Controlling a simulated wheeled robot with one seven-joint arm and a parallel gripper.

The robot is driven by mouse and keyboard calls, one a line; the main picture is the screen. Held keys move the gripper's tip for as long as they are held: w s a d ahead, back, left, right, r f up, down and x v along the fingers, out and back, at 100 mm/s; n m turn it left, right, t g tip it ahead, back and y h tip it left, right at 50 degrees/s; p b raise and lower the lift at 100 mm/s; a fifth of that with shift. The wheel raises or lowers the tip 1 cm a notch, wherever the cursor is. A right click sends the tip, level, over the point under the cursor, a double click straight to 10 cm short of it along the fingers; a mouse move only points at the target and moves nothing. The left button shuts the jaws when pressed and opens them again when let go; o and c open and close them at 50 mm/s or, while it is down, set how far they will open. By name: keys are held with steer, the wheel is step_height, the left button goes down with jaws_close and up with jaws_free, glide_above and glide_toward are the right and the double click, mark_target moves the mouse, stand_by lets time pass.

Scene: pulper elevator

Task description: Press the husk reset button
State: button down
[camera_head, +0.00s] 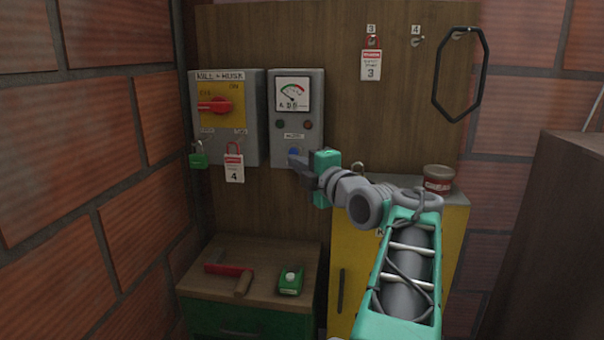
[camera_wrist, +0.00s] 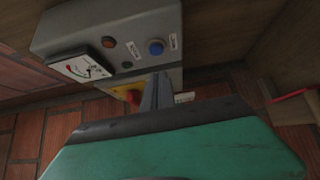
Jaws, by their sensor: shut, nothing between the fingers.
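A grey control box with a gauge (camera_head: 293,94) hangs on the wooden board. A blue button (camera_head: 294,151) sits low on its front, under a small white label too small to read. In the wrist view the blue button (camera_wrist: 155,47) shows between two labels, with a red lamp (camera_wrist: 108,42) and a small green one (camera_wrist: 127,65) nearby. My gripper (camera_head: 293,161) is shut and empty, its tips close to the blue button and slightly below it. In the wrist view the fingertips (camera_wrist: 158,78) show just short of the button in the picture; contact cannot be told.
A switch box (camera_head: 251,145) with a red rotary handle (camera_head: 215,106), green padlock (camera_head: 198,158) and red padlock with tag 4 (camera_head: 234,168) stands left. Below is a green cabinet (camera_head: 215,316) with tools. A yellow cabinet (camera_head: 350,250) carrying a tin (camera_head: 438,180) lies beneath my arm.

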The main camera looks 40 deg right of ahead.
steer(key=s+b, duration=0.1)
steer(key=s, duration=0.7)
steer(key=shift+a, duration=0.3)
steer(key=w+a+f+m+g+y+p, duration=0.1)
steer(key=w+a+f+m+g+p, duration=0.25)
steer(key=a+f, duration=0.45)
steer(key=w+a+f+m+g+y+p, duration=0.2)
steer(key=w+a+f+m+g, duration=0.25)
steer(key=a, duration=0.45)
steer(key=s+a+f+m+g+p, duration=0.1)
steer(key=s+a+f+m+g, duration=0.2)
steer(key=s+a+f, duration=0.3)
steer(key=s+a+f+m+g+h+p, duration=0.1)
steer(key=s+a+f+m+g, duration=0.3)
steer(key=s+f, duration=0.4)
steer(key=s+a+m+p, duration=0.1)
steer(key=s+a, duration=0.1)
steer(key=s, duration=0.1)
steer(key=shift+m, duration=0.4)
